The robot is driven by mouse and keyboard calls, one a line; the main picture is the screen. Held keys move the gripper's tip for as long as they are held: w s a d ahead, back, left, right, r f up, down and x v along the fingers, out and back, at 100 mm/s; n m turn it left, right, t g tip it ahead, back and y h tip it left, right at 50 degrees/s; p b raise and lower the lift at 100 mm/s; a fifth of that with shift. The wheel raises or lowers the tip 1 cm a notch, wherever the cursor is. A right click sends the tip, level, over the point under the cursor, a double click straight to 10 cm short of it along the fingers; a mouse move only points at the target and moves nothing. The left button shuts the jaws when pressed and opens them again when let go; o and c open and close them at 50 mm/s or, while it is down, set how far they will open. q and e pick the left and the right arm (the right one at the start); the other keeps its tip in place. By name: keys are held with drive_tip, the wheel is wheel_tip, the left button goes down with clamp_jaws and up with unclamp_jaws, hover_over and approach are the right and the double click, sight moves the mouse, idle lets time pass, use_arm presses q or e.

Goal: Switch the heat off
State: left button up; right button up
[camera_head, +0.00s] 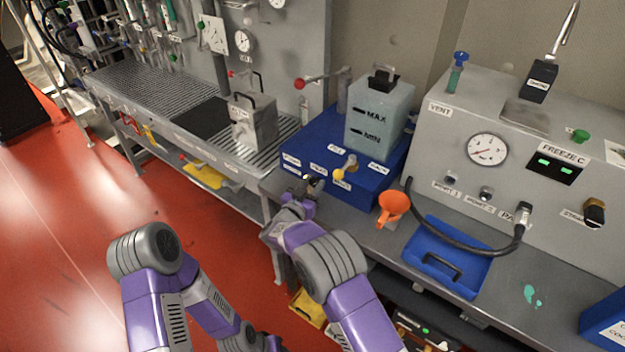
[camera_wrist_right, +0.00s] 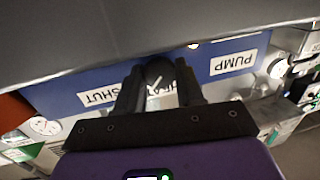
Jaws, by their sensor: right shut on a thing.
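The blue bath unit (camera_head: 372,185) stands on the bench with several white labels along its front. A grey tank (camera_head: 378,128) marked MAX and MIN sits on top. My right gripper (camera_head: 312,184) is at the front of the blue unit. In the right wrist view my right gripper (camera_wrist_right: 158,82) is shut on a dark round knob (camera_wrist_right: 159,70) with a white line on its face. The label behind the knob is partly covered by the fingers. The SHUT label (camera_wrist_right: 98,97) and the PUMP label (camera_wrist_right: 233,62) flank it. My left gripper is out of view.
A yellow-handled valve (camera_head: 345,170) juts from the blue unit right of my right gripper. An orange funnel (camera_head: 393,206) and a blue tray (camera_head: 447,258) lie farther right. A metal can (camera_head: 253,124) stands on the left bench.

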drive_tip(key=n+p, duration=0.2)
drive_tip(key=p, duration=0.1)
drive_tip(key=n+g+p, duration=0.1)
drive_tip(key=n, duration=0.1)
drive_tip(key=shift+a+r, duration=0.15)
drive_tip(key=shift+r, duration=0.1)
drive_tip(key=shift+n+p, duration=0.9)
drive_tip(key=shift+n, duration=0.2)
drive_tip(key=shift+f+n+g+p, duration=0.15)
drive_tip(key=shift+n+g+p, duration=0.2)
drive_tip(key=shift+n, duration=0.35)
drive_tip(key=shift+h, duration=0.4)
drive_tip(key=o, duration=1)
drive_tip(key=shift+w, duration=0.1)
drive_tip(key=v, duration=0.7)
drive_tip(key=shift+s+a+p, duration=0.15)
drive_tip(key=shift+s+p, duration=0.15)
drive_tip(key=shift+p, duration=0.15)
